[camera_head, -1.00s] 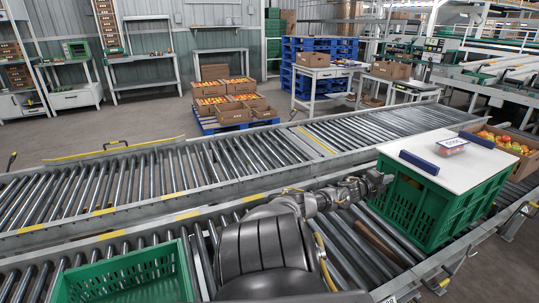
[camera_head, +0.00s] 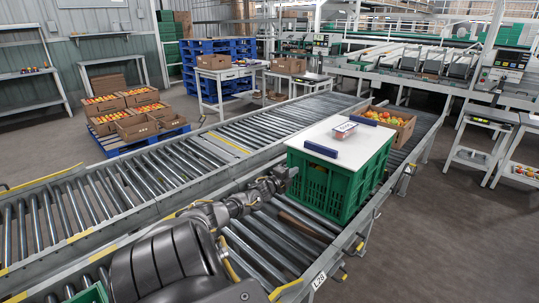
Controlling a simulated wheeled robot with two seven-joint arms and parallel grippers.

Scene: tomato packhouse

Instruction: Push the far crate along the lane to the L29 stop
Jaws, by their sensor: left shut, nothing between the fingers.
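The far crate (camera_head: 325,187) is a green plastic crate standing upright on the near roller lane. A white board (camera_head: 352,147) covers its top, with a dark blue bar (camera_head: 321,149) and a small clear punnet of red fruit (camera_head: 344,130) on it. My left gripper (camera_head: 287,178) is shut and empty at the crate's left side; I cannot tell whether it touches. A label that seems to start with L2 (camera_head: 319,281) is on the near rail, its last digit unclear. My right gripper is out of view.
A carton of tomatoes (camera_head: 392,123) stands on the lane just beyond the crate. A second green crate (camera_head: 92,293) shows at the bottom left. A parallel roller lane (camera_head: 180,165) runs behind. The grey floor at right (camera_head: 450,235) is clear.

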